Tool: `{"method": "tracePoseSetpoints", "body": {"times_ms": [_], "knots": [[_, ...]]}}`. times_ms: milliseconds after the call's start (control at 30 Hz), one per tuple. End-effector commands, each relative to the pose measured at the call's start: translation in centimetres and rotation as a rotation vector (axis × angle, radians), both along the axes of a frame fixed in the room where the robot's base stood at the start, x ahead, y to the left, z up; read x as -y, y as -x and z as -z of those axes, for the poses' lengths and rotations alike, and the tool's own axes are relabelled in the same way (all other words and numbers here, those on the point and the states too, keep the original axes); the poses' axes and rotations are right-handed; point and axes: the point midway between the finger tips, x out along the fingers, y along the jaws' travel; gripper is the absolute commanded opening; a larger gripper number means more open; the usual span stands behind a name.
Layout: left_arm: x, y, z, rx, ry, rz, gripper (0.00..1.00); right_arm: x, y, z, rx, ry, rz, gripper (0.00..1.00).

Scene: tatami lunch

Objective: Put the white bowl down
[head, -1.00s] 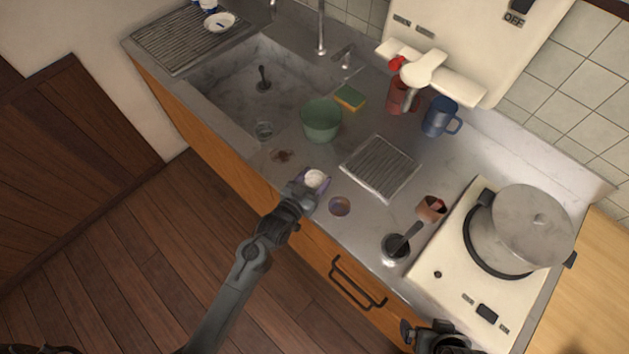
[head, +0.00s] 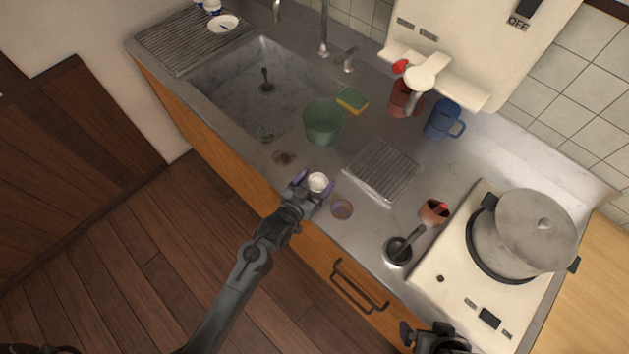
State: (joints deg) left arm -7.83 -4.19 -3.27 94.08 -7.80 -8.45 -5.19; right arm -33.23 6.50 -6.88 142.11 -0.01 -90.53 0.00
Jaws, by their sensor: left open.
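The small white bowl (head: 318,182) sits at the front of the steel counter (head: 285,190), between the sink and the stove. My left gripper (head: 313,184) is at the bowl, with its purple fingertips apart on either side of it. The jaws are open; I cannot tell whether a finger still touches the bowl. My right gripper (head: 432,338) is at the bottom edge of the view, in front of the stove, and its jaws do not show clearly.
A small purple-brown dish (head: 342,209) stands just right of the bowl. A green bowl (head: 323,123) and a ribbed grey tray (head: 382,170) are behind it. A dark ladle or small pan (head: 398,250), a reddish cup (head: 433,212) and the stove with a pot (head: 536,230) are right.

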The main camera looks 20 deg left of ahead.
Motion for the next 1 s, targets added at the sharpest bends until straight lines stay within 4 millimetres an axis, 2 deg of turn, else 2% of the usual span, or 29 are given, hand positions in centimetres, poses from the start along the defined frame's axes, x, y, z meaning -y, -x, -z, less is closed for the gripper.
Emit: {"method": "tracePoseSetpoints", "body": {"times_ms": [33,233,700,1000], "knots": [[0.4,0.2,0.5,-0.010,0.001,0.009,0.88,0.0,0.0,0.1,0.000,0.000,0.000,1.00],[0.5,0.2,0.3,-0.007,0.001,0.010,0.88,0.0,0.0,1.1,0.000,0.002,-0.001,1.00],[-1.1,7.9,-1.8,-0.007,-0.001,0.005,0.88,0.3,0.0,-0.4,0.001,0.012,-0.008,1.00],[-1.7,10.3,-2.4,-0.006,0.000,0.004,0.88,0.1,0.0,-0.6,0.001,0.004,-0.004,1.00]]}}
